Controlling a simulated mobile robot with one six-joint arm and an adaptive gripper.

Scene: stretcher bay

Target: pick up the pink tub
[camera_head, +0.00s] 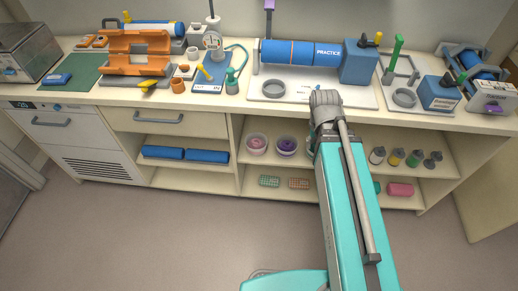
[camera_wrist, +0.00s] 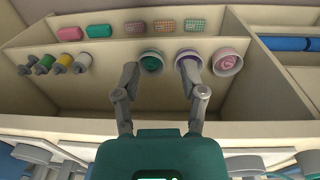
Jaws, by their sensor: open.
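The pink tub (camera_head: 257,144) is a round, pale cup with pink contents on the upper open shelf under the counter. In the wrist view the pink tub (camera_wrist: 227,62) sits to the right of my gripper (camera_wrist: 158,66), outside the right finger. My gripper is open and empty, its fingers spread in front of the shelf. A purple tub (camera_wrist: 188,62) is partly behind the right finger, and a green tub (camera_wrist: 151,63) shows between the fingers. In the head view the purple tub (camera_head: 287,146) stands right of the pink tub. My arm hides the gripper there.
Several small capped bottles (camera_head: 397,157) stand farther along the same shelf. The lower shelf holds patterned blocks (camera_head: 269,182) and a pink block (camera_head: 400,189). An upright divider (camera_head: 238,150) stands left of the pink tub, with blue rolls (camera_head: 185,155) beyond. The counter edge (camera_head: 200,102) overhangs the shelves.

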